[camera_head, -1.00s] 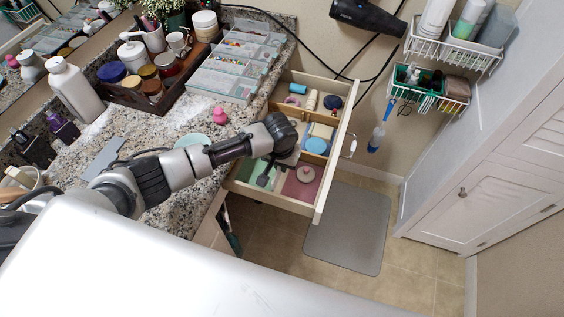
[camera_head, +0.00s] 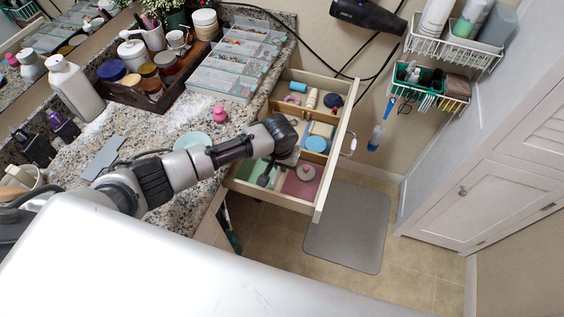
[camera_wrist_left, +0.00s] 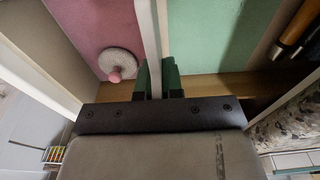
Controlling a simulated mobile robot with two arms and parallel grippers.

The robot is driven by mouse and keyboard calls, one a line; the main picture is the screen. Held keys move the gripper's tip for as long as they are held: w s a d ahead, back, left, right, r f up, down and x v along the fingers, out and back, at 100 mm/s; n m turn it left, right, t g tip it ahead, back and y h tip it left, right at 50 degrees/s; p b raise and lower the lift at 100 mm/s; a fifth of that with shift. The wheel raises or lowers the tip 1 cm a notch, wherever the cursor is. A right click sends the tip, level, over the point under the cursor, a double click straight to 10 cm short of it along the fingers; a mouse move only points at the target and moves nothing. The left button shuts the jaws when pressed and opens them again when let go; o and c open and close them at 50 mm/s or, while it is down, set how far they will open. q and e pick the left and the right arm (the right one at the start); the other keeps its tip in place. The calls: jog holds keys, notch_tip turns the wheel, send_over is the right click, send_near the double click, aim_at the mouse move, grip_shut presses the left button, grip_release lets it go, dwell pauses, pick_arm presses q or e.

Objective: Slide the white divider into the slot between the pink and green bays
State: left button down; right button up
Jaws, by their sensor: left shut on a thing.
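My left gripper (camera_wrist_left: 157,78) is shut on the white divider (camera_wrist_left: 149,35), gripping its near end. In the head view the gripper (camera_head: 266,178) is low over the front of the open drawer (camera_head: 326,183). In the wrist view the divider stands on edge along the line between the pink bay (camera_wrist_left: 92,22) and the green bay (camera_wrist_left: 208,35). The pink bay (camera_head: 301,188) and green bay (camera_head: 253,168) also show in the head view. The slot is hidden under the divider and fingers, so I cannot tell how deep the divider sits. My right gripper is not in view.
A round pad with a pink knob (camera_wrist_left: 120,65) lies in the pink bay near the divider. The drawer's rear bays hold a blue round item (camera_head: 316,144) and other small things. The granite counter (camera_head: 185,115) is at left. A grey mat (camera_head: 347,230) lies on the floor.

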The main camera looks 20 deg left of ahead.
aim_at(282, 177)
pick_arm(q)
jog(key=shift+f+b, duration=1.15)
jog(key=shift+f, duration=0.95)
jog(key=c, duration=1.2)
grip_release()
jog(key=r, duration=0.3)
jog(key=s+r+p, duration=0.1)
jog(key=r, duration=0.6)
jog(key=shift+s+r+p, duration=0.15)
jog(key=shift+r+p, duration=0.2)
jog(key=shift+p, duration=0.05)
